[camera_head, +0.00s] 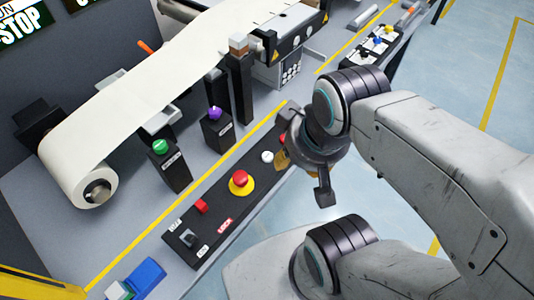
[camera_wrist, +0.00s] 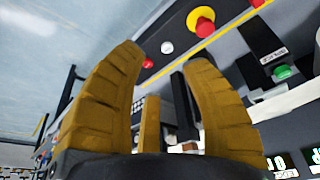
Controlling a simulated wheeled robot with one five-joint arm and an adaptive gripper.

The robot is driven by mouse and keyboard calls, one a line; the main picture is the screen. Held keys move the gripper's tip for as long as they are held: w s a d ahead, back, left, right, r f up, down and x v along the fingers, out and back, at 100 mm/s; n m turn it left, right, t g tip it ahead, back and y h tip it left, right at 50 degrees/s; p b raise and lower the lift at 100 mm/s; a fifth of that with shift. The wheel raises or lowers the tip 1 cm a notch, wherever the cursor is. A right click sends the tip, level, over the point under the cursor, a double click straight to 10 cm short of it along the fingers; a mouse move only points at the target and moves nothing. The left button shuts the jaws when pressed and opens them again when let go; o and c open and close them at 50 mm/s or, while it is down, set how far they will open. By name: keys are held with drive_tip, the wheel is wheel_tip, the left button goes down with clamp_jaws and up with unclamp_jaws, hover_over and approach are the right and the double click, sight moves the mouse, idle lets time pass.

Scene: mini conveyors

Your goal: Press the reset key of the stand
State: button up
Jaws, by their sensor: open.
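The black control panel of the stand (camera_head: 218,220) carries a red mushroom button on a yellow base (camera_head: 240,181), a small red key (camera_head: 202,206), a switch (camera_head: 188,238) and a white round button (camera_head: 267,156). Another red button (camera_head: 284,139) is partly hidden behind my gripper. The labels are too small to read, so I cannot tell which is the reset key. My gripper (camera_wrist: 163,58) is open and empty, with yellow fingers apart. In the wrist view the white button (camera_wrist: 167,47) and a red button (camera_wrist: 148,63) lie beyond its fingertips.
A green button (camera_head: 160,147) and a purple knob (camera_head: 215,113) stand on black posts behind the panel. A white belt roll (camera_head: 68,170) lies at the left. A blue block (camera_head: 144,274) is at the front left. Open floor lies right.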

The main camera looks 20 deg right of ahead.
clamp_jaws()
idle(1.3)
